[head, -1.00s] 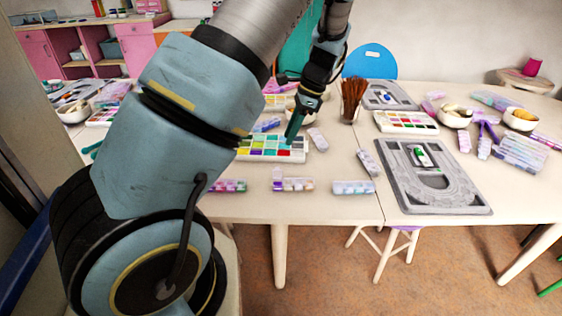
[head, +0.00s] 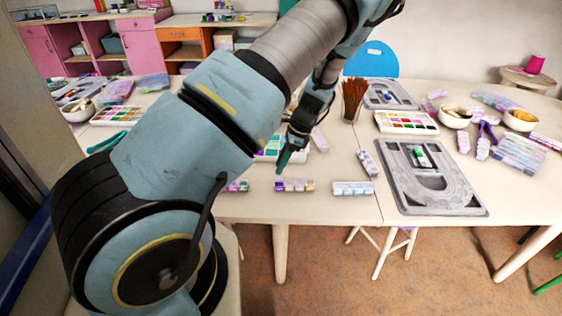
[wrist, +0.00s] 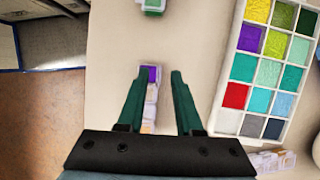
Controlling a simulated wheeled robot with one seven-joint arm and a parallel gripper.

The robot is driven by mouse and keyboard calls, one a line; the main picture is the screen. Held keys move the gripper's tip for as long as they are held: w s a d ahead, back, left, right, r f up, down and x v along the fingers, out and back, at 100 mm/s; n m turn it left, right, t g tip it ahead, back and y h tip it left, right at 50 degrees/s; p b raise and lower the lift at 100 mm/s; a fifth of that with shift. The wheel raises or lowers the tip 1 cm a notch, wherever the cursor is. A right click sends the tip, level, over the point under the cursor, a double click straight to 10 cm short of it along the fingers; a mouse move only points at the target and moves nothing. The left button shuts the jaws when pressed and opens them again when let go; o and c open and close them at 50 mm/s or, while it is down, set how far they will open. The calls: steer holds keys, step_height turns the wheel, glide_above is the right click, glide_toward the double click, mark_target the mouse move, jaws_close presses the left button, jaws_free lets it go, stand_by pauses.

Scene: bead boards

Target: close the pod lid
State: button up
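A small clear pod strip (head: 296,186) with purple and pale beads lies near the table's front edge in the head view. It also shows in the wrist view (wrist: 151,92), running between my fingers, its purple end pod near the left fingertip. My gripper (head: 281,166) points down just above the strip's left end. In the wrist view my gripper (wrist: 160,74) has its two green fingers apart, with nothing clamped between them.
A bead tray (wrist: 226,121) with coloured compartments lies beside the strip. Other pod strips lie near it, one on the right (head: 352,188) and one on the left (head: 237,186). A grey bead board (head: 455,200) lies further right. Bare table separates the strips.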

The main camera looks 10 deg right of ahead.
jaws_close()
stand_by(1.4)
